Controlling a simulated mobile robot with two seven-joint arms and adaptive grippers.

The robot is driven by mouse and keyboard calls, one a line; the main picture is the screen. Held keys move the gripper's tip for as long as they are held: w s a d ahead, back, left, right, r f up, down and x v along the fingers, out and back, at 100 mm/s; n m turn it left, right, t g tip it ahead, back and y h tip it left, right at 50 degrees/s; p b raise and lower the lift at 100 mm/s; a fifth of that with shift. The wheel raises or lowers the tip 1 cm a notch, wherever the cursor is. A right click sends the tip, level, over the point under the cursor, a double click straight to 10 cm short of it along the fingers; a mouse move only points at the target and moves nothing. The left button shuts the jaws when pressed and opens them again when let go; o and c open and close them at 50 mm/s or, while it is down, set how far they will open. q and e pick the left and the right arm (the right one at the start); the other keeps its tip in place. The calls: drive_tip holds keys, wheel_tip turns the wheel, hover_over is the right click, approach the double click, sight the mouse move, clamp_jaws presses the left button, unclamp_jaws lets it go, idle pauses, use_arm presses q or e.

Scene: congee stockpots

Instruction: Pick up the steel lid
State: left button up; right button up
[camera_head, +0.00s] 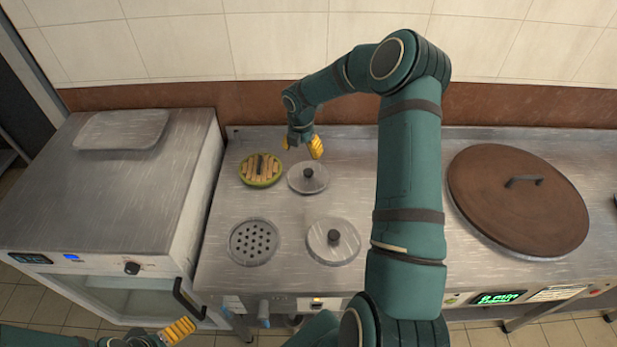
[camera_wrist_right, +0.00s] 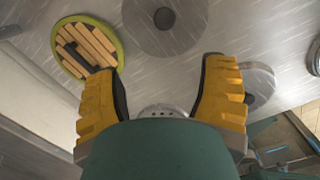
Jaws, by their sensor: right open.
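Two round steel lids with dark knobs lie on the steel counter: a smaller one (camera_head: 307,178) at the back and a larger one (camera_head: 333,242) at the front. My right gripper (camera_head: 303,146) is open and empty, just behind and above the smaller lid. In the wrist view its yellow fingers (camera_wrist_right: 162,92) are spread, and a steel lid (camera_wrist_right: 146,32) with a dark knob lies beyond them at the top. Another grey disc (camera_wrist_right: 262,84) is partly hidden by the right-hand finger. My left gripper (camera_head: 178,330) shows only partly at the lower left.
A green-rimmed slatted wooden disc (camera_head: 261,183) lies just left of the smaller lid. A perforated disc (camera_head: 254,242) lies front left. A large brown lid (camera_head: 480,205) with a handle is at right. A steel cabinet (camera_head: 100,210) stands left; a wall (camera_head: 270,50) rises behind the counter.

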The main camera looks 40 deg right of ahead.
sight(308, 171)
drive_tip(key=d+f, duration=0.1)
drive_tip(key=f, duration=0.3)
drive_tip(key=d+f+b, duration=0.1)
drive_tip(key=f, duration=0.4)
drive_tip(key=d+f+b, duration=0.1)
drive_tip(key=f, duration=0.3)
drive_tip(key=shift+w+f, duration=0.15)
drive_tip(key=shift+w, duration=0.25)
clamp_jaws()
